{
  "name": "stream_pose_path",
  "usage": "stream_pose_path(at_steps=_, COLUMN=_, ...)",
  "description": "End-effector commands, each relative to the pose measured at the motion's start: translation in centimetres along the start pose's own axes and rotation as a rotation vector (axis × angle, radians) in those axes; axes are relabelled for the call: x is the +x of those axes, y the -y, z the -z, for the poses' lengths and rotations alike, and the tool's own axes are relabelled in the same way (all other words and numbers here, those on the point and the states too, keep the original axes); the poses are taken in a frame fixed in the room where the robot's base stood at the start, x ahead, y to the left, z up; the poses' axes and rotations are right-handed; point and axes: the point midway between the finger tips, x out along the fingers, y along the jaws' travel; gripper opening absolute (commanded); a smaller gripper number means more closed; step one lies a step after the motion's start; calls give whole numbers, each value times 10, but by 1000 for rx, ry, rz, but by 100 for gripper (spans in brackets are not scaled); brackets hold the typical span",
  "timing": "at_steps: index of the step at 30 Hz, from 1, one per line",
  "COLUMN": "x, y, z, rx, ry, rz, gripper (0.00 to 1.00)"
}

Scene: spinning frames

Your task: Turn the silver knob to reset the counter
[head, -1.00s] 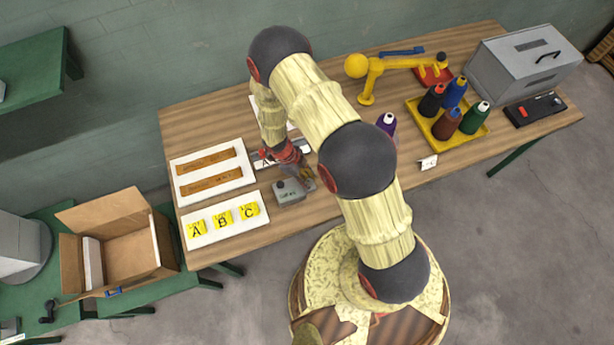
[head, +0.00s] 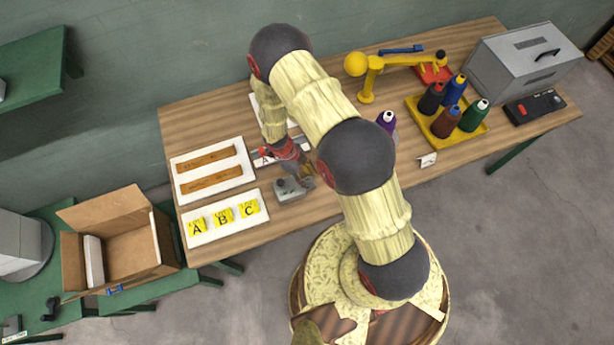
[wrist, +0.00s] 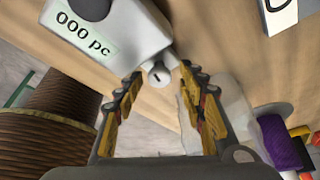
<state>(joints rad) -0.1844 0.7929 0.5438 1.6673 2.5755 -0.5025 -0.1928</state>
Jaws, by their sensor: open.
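The counter is a small grey box (head: 291,189) on the table under my gripper. In the wrist view the counter (wrist: 125,25) shows a pale display reading "000 pc" and a dark round button on top. The silver knob (wrist: 159,75) sticks out of its side and has a dark mark on its face. My gripper (wrist: 160,86) is open, with one finger on each side of the knob; contact is not visible. In the head view my gripper (head: 304,177) is at the counter's right side, and the knob cannot be made out there.
A white board with yellow A, B and C blocks (head: 227,217) lies left of the counter. An open cardboard box (head: 130,258) stands beyond the table's left end.

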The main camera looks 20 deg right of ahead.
Motion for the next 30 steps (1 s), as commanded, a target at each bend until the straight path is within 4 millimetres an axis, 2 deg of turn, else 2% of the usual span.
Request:
stream_pose_path(at_steps=10, x=-7, y=0, z=-1, rx=0, ry=1, rz=1, gripper=42)
stream_pose_path(at_steps=22, x=-62, y=1, z=-1, rx=0, ry=2, rz=2, gripper=42)
stream_pose_path(at_steps=30, x=-79, y=0, z=0, rx=-1, ry=0, rz=0, gripper=42)
